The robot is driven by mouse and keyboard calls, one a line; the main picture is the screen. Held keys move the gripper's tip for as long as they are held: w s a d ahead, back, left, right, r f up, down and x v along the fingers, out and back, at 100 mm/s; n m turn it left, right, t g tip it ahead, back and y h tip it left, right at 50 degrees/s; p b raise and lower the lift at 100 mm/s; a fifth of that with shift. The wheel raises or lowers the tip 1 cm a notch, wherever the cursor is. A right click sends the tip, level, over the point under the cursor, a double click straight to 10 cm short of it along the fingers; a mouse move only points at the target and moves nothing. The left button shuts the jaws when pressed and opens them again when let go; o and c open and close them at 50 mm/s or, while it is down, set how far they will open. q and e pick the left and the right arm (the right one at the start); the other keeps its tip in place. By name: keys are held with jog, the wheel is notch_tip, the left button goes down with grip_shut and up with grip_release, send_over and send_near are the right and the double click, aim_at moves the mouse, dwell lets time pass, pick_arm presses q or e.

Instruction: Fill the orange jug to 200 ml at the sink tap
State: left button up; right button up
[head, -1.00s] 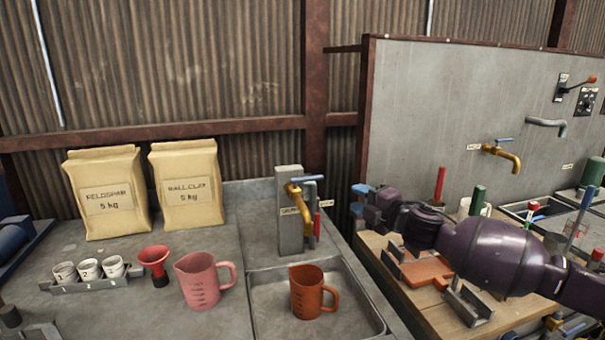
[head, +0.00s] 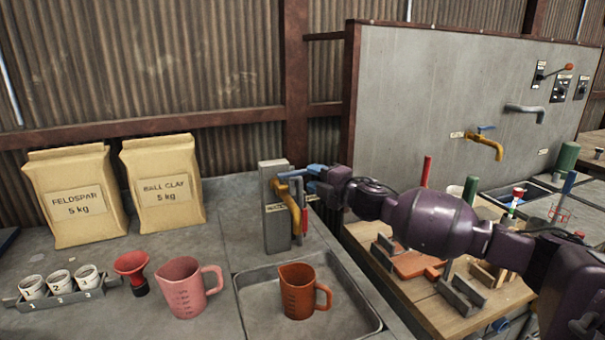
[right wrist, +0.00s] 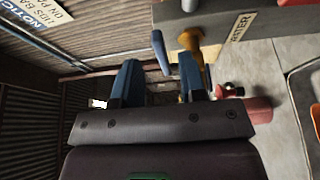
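The orange jug (head: 297,293) stands upright in the sink basin (head: 362,312), a little in front of the brass tap (head: 300,228); its contents cannot be made out. The tap's blue lever (head: 292,174) is on top, and it also shows in the right wrist view (right wrist: 160,52). My right gripper (head: 312,181) is at the lever from the right. In the right wrist view its two blue fingers (right wrist: 160,82) are apart, with the lever between or just beyond their tips; contact cannot be told. My left gripper is not in view.
A pink jug (head: 183,290), a red funnel (head: 132,272) and a rack of small cups (head: 62,298) stand left of the sink. Two paper sacks (head: 164,188) stand behind. Another brass tap (head: 487,145) is on the grey panel. My right arm spans the wooden bench (head: 432,308).

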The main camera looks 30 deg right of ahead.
aim_at(305, 174)
jog(key=shift+w+a, duration=0.2)
jog(key=shift+w, duration=1)
jog(key=shift+w+a, duration=0.15)
jog(key=shift+w, duration=1.05)
grip_shut()
